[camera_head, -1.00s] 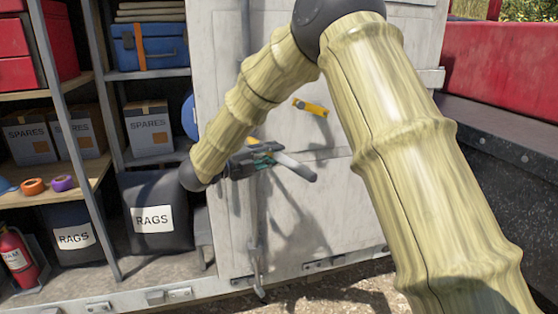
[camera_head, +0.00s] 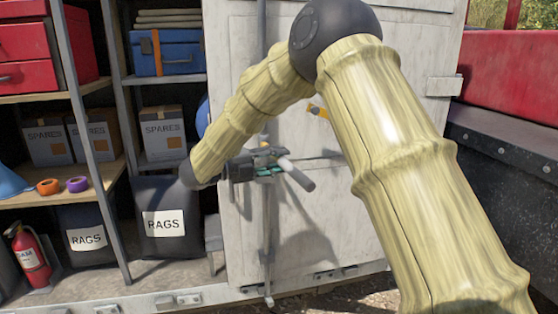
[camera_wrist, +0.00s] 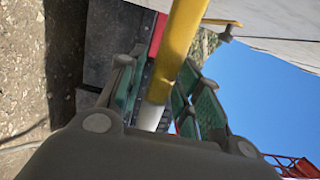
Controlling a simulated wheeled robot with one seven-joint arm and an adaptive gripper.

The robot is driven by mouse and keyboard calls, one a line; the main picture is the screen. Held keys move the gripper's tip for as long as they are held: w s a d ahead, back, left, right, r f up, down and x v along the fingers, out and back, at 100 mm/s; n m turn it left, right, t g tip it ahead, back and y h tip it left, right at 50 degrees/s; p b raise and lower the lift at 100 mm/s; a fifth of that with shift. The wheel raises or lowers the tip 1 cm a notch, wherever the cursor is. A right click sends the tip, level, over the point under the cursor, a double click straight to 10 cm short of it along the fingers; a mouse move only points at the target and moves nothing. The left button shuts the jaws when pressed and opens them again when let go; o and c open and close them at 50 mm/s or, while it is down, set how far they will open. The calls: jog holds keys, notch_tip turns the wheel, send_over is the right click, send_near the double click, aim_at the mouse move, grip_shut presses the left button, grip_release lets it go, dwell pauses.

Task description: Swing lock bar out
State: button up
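The lock bar (camera_head: 267,225) is a thin grey rod standing upright on the pale door (camera_head: 245,240). My gripper (camera_head: 268,163) is at its mid-height in the head view. A light grey cylinder (camera_head: 297,176) sticks out past the fingers, toward the lower right. In the wrist view, a yellow handle (camera_wrist: 181,40) with a white end (camera_wrist: 151,116) runs between the green-padded fingers of my gripper (camera_wrist: 160,88). Firm contact cannot be made out.
A second yellow piece (camera_head: 317,110) is on the door, partly behind my arm. Shelves with a RAGS bag (camera_head: 165,224), SPARES boxes (camera_head: 160,135) and a blue case (camera_head: 165,50) stand to the left. A dark, red-topped body (camera_head: 510,135) stands close on the right.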

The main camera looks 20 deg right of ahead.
jog(key=shift+d, duration=0.15)
jog(key=a, duration=1.2)
jog(key=shift+s, duration=0.4)
jog(key=shift+a, duration=0.1)
